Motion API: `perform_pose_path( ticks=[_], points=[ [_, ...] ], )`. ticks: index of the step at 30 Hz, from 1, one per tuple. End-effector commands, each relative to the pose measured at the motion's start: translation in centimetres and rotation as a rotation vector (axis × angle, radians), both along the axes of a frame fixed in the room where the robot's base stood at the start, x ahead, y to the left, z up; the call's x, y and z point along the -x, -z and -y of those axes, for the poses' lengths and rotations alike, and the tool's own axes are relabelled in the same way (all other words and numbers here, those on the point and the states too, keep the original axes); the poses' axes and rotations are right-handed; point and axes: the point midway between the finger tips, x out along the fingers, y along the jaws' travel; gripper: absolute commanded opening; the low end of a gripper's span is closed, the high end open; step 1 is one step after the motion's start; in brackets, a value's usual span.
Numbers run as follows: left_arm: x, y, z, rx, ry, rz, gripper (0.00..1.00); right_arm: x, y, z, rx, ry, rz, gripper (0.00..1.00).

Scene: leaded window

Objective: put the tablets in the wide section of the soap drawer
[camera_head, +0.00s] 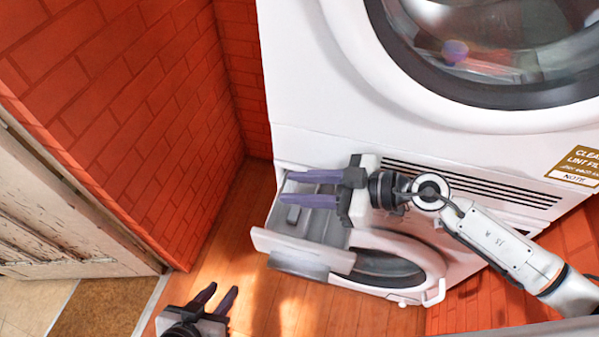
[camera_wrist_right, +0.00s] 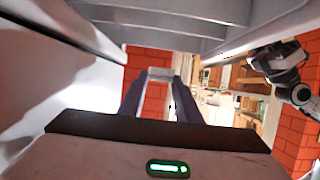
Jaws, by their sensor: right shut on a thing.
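The soap drawer (camera_head: 300,245) is pulled out of the lower white machine. Its pale interior is partly covered by my right gripper (camera_head: 283,187), whose purple fingers lie across and above it, pointing left. In the right wrist view, that gripper (camera_wrist_right: 160,80) is shut on a small pale block, seemingly a tablet (camera_wrist_right: 160,73), at its fingertips. Grey drawer walls (camera_wrist_right: 180,25) show above it. A small grey piece (camera_head: 293,214) shows inside the drawer; I cannot tell whether it is a tablet. My left gripper (camera_head: 222,290) is open and empty, low over the floor.
A dryer (camera_head: 310,90) stands above the lower machine (camera_head: 420,265), whose round door is below the drawer. A brick wall (camera_head: 130,110) stands to the left, beside a worn white door (camera_head: 60,200). The wooden floor (camera_head: 215,250) left of the drawer is clear.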

Motion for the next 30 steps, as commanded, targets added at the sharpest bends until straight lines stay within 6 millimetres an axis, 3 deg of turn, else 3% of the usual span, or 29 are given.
perform_pose_path(
  ticks=[7, 19, 20, 23, 30],
  points=[
    [0.1, 0.8, 0.1, 0.001, 0.001, -0.001, 0.31, 0.0, 2.6, 0.0, -0.001, 0.002, -0.001, 0.09],
    [-0.2, 0.7, 0.1, 0.002, 0.000, 0.005, 0.31, 0.0, 3.0, 0.0, -0.001, 0.001, 0.001, 0.09],
    [-0.2, 0.7, 0.1, 0.001, 0.001, 0.006, 0.31, 0.0, 3.0, 0.0, -0.001, 0.001, 0.001, 0.35],
    [-0.4, 0.5, 0.1, 0.002, 0.001, 0.010, 0.31, 0.0, 3.0, 0.0, -0.001, 0.001, 0.001, 0.52],
    [-0.6, 0.4, 0.1, 0.002, 0.001, 0.014, 0.31, 0.0, 3.0, 0.0, 0.000, 0.000, 0.000, 0.52]
  ],
)
